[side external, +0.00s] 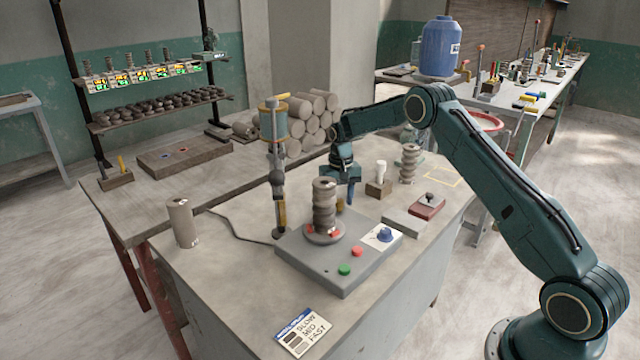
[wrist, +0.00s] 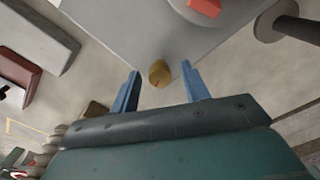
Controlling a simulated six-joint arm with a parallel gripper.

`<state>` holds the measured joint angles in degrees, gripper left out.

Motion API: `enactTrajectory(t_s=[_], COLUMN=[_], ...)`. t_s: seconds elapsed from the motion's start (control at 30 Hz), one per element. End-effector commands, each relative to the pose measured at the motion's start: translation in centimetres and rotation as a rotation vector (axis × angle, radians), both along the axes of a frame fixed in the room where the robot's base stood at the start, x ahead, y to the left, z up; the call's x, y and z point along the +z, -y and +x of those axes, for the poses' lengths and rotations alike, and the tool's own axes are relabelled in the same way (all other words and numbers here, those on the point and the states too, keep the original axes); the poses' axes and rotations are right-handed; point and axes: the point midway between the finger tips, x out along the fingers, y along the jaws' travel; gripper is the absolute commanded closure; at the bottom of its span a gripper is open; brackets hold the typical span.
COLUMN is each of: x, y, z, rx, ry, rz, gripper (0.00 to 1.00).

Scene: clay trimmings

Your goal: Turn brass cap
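The brass cap (wrist: 159,73) shows in the wrist view as a small rounded yellow-brown piece at the edge of the grey machine base (wrist: 130,25). My gripper (wrist: 162,72) is open, with one blue finger on each side of the cap and a visible gap to both. I cannot tell from this view how far the fingertips are above it. In the side view my gripper (side external: 347,192) points down behind the ribbed clay column (side external: 324,205) at the back of the machine base (side external: 310,262). The column hides much of that area, and the cap is not clear there.
The base carries a blue knob (side external: 384,235), a red button (side external: 357,251) and a green button (side external: 344,269). A red-topped block (side external: 428,207) and another clay column (side external: 409,165) stand to the right.

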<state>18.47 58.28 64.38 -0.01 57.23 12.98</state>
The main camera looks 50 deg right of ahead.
Motion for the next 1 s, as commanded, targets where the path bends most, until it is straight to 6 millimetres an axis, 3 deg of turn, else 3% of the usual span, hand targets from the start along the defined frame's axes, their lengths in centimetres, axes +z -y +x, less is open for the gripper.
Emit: enactTrajectory(t_s=[0.27,0.43,1.0], x=[0.4,1.8,10.9], y=[0.0,0.0,0.0], z=[0.0,0.0,0.0], rx=[0.000,0.000,0.000], ry=[-0.001,0.001,0.003], rz=[0.001,-0.001,-0.001], gripper=[0.54,0.54,0.54])
